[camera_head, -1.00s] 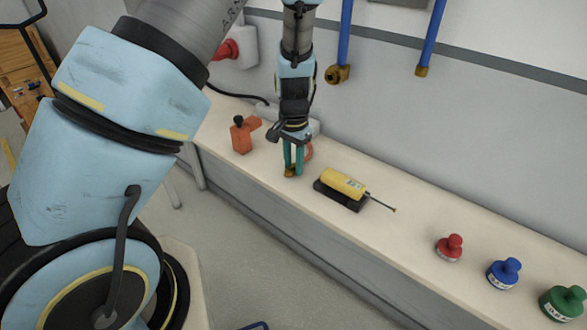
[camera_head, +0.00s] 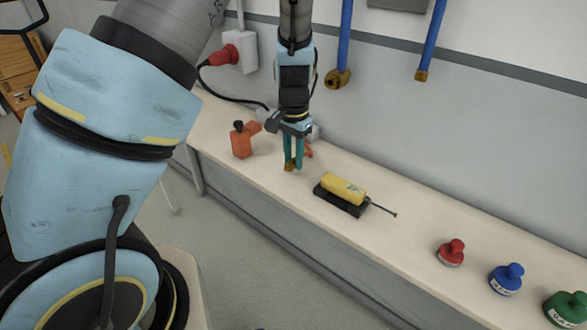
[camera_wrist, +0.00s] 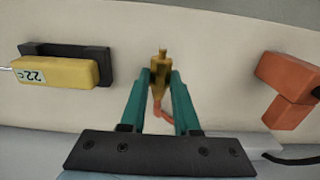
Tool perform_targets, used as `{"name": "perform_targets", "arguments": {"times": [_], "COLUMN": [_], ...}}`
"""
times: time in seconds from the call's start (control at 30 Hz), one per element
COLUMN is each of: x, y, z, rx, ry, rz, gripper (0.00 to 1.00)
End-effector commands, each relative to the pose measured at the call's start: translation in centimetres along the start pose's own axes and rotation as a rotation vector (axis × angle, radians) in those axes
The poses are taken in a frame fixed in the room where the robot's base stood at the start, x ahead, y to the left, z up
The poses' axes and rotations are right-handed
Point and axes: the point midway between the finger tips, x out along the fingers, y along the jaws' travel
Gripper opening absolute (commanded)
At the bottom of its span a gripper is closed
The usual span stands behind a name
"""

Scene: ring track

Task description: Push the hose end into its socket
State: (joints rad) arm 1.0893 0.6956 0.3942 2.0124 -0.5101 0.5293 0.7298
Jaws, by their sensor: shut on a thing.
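The hose end is a brass fitting (camera_wrist: 160,66) with a short orange hose piece (camera_wrist: 161,110) behind it. My gripper (camera_wrist: 161,76) is shut on the brass fitting, with a green finger on each side. In the head view my gripper (camera_head: 293,167) points down over the bench, left of the yellow device, and the orange hose (camera_head: 308,151) shows just behind the fingers. A blue pipe on the wall ends in a brass elbow fitting (camera_head: 337,78), above and right of my gripper. A second blue pipe ends in a brass tip (camera_head: 421,75). I cannot tell which is the socket.
A yellow device (camera_head: 343,188) with a thin probe lies on a black base. An orange block-like object (camera_head: 241,140) stands left. Red (camera_head: 451,252), blue (camera_head: 506,278) and green (camera_head: 565,305) knobbed weights stand at right. A red plug (camera_head: 224,55) is on the wall.

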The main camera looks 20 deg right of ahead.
Motion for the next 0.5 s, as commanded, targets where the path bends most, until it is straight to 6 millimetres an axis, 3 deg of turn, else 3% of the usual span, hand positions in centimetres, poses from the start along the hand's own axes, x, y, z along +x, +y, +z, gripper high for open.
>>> {"name": "perform_targets", "arguments": {"times": [0.2,0.5], "x": [-4.2,-6.5], "y": [0.0,0.0], "z": [-0.1,0.0], "rx": [0.000,0.000], "ry": [0.004,0.000], "rz": [-0.001,-0.001], "gripper": [0.00,0.00]}}
